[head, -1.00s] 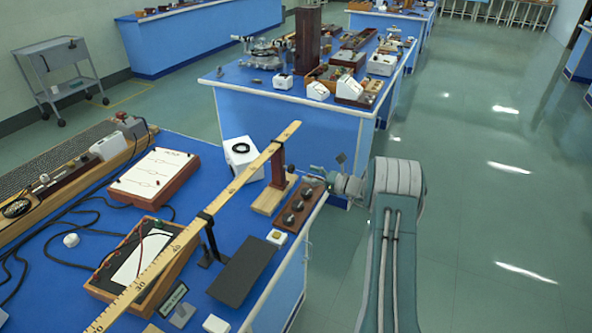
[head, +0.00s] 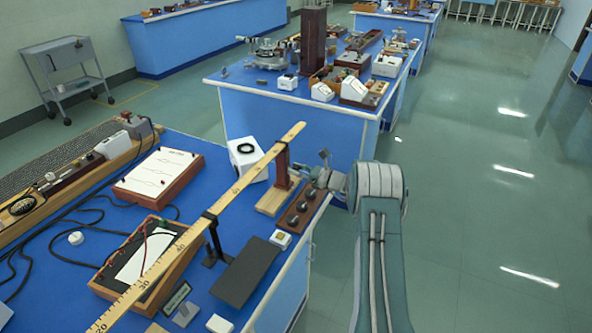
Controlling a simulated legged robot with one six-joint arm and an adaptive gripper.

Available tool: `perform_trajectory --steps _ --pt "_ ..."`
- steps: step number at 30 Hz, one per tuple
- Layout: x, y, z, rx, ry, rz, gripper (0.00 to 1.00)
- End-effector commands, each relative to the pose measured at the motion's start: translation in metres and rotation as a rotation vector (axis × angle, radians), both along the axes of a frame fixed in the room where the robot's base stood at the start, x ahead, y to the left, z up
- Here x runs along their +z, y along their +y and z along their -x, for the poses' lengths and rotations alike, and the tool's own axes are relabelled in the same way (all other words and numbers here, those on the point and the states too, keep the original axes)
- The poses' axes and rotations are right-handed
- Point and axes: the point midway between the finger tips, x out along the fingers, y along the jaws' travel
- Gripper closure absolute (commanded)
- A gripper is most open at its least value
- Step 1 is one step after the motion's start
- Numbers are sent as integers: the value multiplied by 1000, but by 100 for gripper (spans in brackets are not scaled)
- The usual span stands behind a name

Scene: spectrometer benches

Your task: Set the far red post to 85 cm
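The far red post (head: 282,167) stands upright on a pale wooden foot (head: 273,200) near the bench's right edge. A black stand (head: 211,240) holds the stick nearer the middle. The readings at the post are too small to make out. My gripper (head: 316,170) is small in the view, just right of the red post and beyond the brown block with dark knobs. I cannot tell whether its fingers are open or touch anything.
A brown block with dark knobs (head: 298,212) sits close to the bench edge, beside the post's foot. A white box (head: 245,157) stands behind the stick. A dark plate (head: 245,271) lies in front. Open floor (head: 470,230) is on the right.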

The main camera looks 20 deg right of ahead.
Motion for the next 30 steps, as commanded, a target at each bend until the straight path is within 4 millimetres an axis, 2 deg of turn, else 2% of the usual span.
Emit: perform_trajectory --steps 13,14,15,16,26,30 --pt "0 2 0 3 0 0 100" --pt "0 2 0 3 0 0 53" --pt "0 2 0 3 0 0 35" --pt "0 2 0 3 1 1 31" --pt "0 1 0 2 1 -1 31" --pt "0 -5 6 1 1 -1 31"
